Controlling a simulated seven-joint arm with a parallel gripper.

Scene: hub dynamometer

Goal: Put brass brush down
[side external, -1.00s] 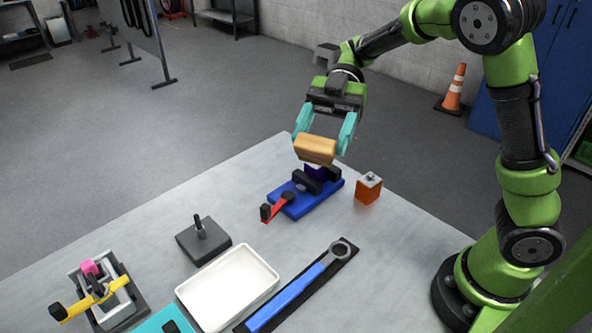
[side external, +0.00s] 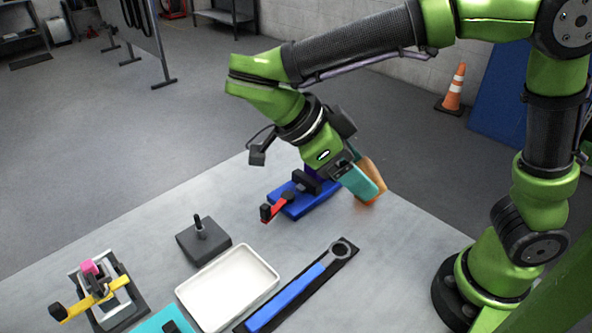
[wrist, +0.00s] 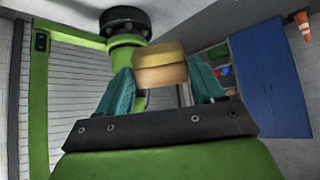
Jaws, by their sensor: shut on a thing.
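The brass brush, a tan wooden block, is held in my gripper. In the wrist view the brush (wrist: 160,75) lies between the two teal fingers, with a yellower layer along its upper side. My gripper (wrist: 160,88) is shut on it. In the side view my gripper (side external: 368,182) is tilted down to the right, low over the table. The brush (side external: 375,172) shows there only partly, behind a teal finger. Whether it touches the table or the orange block cannot be told.
A blue fixture with a red handle (side external: 305,198) stands just left of my gripper. A white tray (side external: 228,285), a blue wrench (side external: 290,300), a dark post base (side external: 204,240) and a yellow-handled clamp (side external: 98,290) lie in front. Bare table (side external: 400,255) lies right of the wrench.

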